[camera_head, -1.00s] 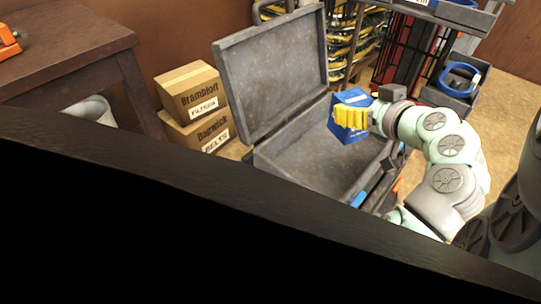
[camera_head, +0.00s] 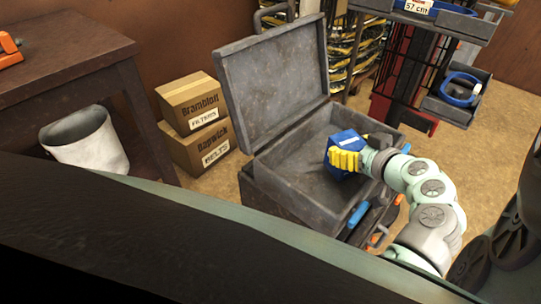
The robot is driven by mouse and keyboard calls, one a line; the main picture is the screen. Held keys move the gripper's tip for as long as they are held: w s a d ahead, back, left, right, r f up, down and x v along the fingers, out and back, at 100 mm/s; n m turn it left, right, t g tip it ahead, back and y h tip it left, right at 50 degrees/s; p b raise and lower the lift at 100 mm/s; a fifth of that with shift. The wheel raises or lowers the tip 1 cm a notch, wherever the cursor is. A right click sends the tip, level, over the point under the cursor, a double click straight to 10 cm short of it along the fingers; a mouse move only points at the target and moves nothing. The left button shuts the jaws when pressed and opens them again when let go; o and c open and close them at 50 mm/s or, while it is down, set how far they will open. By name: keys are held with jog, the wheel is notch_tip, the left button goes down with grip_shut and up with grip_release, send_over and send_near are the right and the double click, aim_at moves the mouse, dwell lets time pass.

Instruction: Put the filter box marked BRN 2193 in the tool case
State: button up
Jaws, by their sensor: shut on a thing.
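The tool case (camera_head: 243,70) is grey and stands open, its lid raised at the back left. My gripper (camera_head: 344,159), with yellow fingers, is shut on a blue box (camera_head: 347,138). The box is over the right part of the open case, at about the height of its rim. A pale label shows on the box, but its marking is too small to read. I cannot tell whether the box touches the case floor. The left part of the case's inside looks empty.
Cardboard boxes marked Bramblon filters (camera_head: 192,103) and Bapwick belts (camera_head: 200,150) are stacked left of the case. A white bin (camera_head: 85,142) stands by a dark table (camera_head: 60,60). Bins with blue items (camera_head: 458,90) hang on a rack at right.

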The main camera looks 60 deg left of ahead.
jog(key=shift+f+b, duration=0.55)
jog(key=shift+b, duration=0.25)
jog(key=o, duration=1.2)
jog(key=shift+o, duration=0.2)
jog(key=shift+r+p, duration=0.5)
jog(key=shift+p, duration=0.25)
jog(key=v, duration=1.2)
jog(key=shift+w+r, duration=0.15)
